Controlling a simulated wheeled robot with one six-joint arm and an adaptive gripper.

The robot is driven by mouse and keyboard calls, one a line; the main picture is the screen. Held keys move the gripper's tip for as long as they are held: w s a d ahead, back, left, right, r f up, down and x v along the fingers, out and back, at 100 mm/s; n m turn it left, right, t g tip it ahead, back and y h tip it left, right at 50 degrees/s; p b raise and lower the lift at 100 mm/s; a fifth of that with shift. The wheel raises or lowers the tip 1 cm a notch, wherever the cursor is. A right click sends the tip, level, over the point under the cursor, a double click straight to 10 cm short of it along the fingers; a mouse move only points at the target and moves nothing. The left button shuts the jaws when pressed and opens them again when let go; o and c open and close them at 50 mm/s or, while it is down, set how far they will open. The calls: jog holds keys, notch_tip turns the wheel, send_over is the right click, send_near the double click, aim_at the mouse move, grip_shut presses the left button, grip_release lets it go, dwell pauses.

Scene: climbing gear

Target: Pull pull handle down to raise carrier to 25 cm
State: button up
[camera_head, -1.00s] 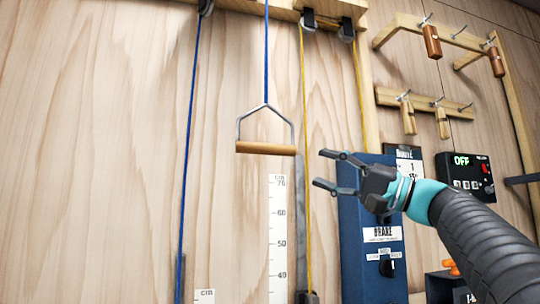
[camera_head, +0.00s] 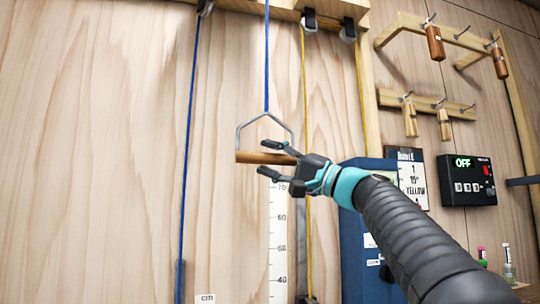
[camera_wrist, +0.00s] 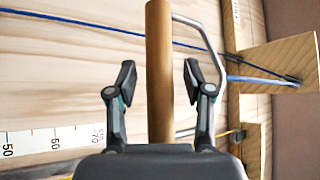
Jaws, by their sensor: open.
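The pull handle (camera_head: 262,158) is a wooden bar on a grey metal bail, hanging from a blue rope (camera_head: 266,60). My gripper (camera_head: 266,160) is open at the right end of the bar. In the wrist view the bar (camera_wrist: 159,80) runs between my two open fingers (camera_wrist: 159,82), with a gap on each side. A vertical cm scale (camera_head: 278,240) stands below the handle. A second blue rope (camera_head: 188,150) runs down at the left. The carrier cannot be made out; the lower wall is out of view.
A blue brake box (camera_head: 362,245) stands right of the scale, partly behind my arm. Yellow ropes (camera_head: 306,120) hang beside it. A black panel reading OFF (camera_head: 466,180) and wooden pegs racks (camera_head: 430,103) are on the right wall.

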jog(key=shift+a, duration=0.1)
grip_shut()
